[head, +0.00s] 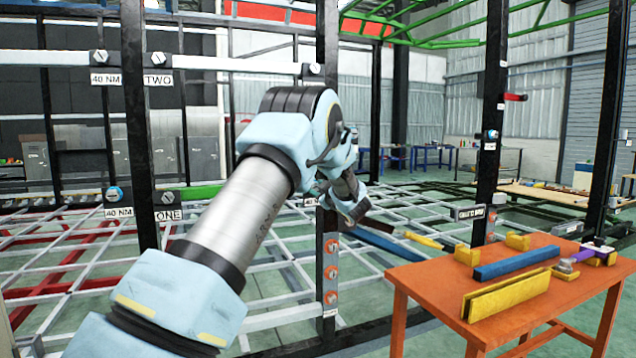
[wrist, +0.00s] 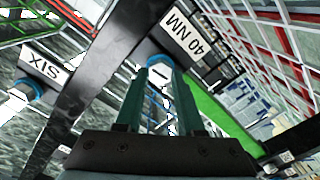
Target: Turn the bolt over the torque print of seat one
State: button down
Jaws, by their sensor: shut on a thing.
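In the head view seat one shows at lower left, with a "40 NM" print (head: 119,213) beside a "ONE" print (head: 167,215). My gripper (head: 352,212) is right of these in the head view, partly hidden by my wrist. In the wrist view my gripper (wrist: 160,85) is shut on a blue-ringed bolt (wrist: 158,74) with a slotted pale head. A "40 NM" print (wrist: 183,37) is next to it. I cannot tell which seat this bolt belongs to.
A "SIX" print (wrist: 38,65) and its blue-ringed bolt (wrist: 24,91) are at left in the wrist view. A black post (head: 328,270) carries several orange bolts. An orange table (head: 420,280) at right bears a blue bar (head: 516,263) and yellow channel (head: 506,295).

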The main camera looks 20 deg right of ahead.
jog(key=m+p, duration=0.3)
jog(key=m, duration=0.2)
jog(key=m+p, duration=0.4)
jog(key=m, duration=0.1)
jog(key=shift+s+d+f+m+p, duration=0.2)
jog(key=shift+m+p, duration=0.1)
jog(key=shift+m, duration=0.1)
jog(key=shift+w+m+p, duration=0.1)
jog(key=shift+m+p, duration=0.55)
jog(key=shift+m, duration=0.55)
jog(key=c, duration=0.8)
grip_release()
jog(key=shift+o, duration=1.4)
jog(key=shift+a+r, duration=0.1)
jog(key=shift+r, duration=0.05)
jog(key=s+d+b, duration=0.1)
jog(key=s+b, duration=0.2)
jog(key=s, duration=0.7)
jog(key=shift+s+d, duration=0.2)
jog(key=shift+s, duration=0.15)
